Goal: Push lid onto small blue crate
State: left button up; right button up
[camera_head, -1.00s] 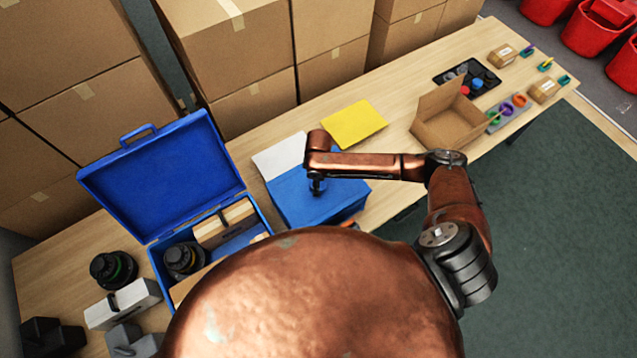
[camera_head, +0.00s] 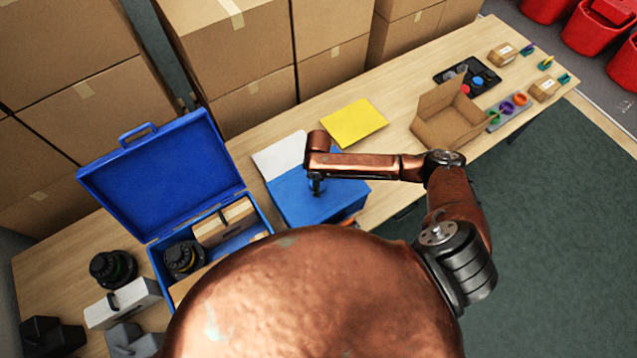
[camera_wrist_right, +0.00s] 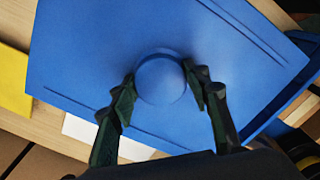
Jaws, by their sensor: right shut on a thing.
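A flat blue lid (camera_head: 295,196) with a round knob (camera_wrist_right: 160,78) lies over the small blue crate, whose side (camera_head: 342,213) shows in part at the lower right in the head view. The wrist view shows the lid (camera_wrist_right: 90,50) filling most of the picture. My right gripper (camera_head: 317,188) points down at the lid and is shut on the knob; its two dark fingers (camera_wrist_right: 160,95) stand on either side of it in the wrist view. How closely the lid sits on the crate cannot be told. My left gripper is not in view.
A large blue case (camera_head: 160,175) stands open left of the crate. A white sheet (camera_head: 280,155) and a yellow sheet (camera_head: 354,124) lie behind it. An open cardboard box (camera_head: 450,115) stands to the right. Black parts and grey blocks (camera_head: 125,300) are at the left. Stacked cartons line the back.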

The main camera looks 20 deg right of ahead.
jog(key=shift+c, duration=0.2)
jog(key=o, duration=1.5)
jog(key=shift+o, duration=0.7)
jog(key=o, duration=0.8)
jog(key=shift+c, duration=0.2)
jog(key=shift+r, duration=0.2)
notch_tip(320, 180, up, 7)
jog(key=p, duration=0.8)
jog(key=shift+f, duration=0.1)
jog(key=shift+f, duration=0.1)
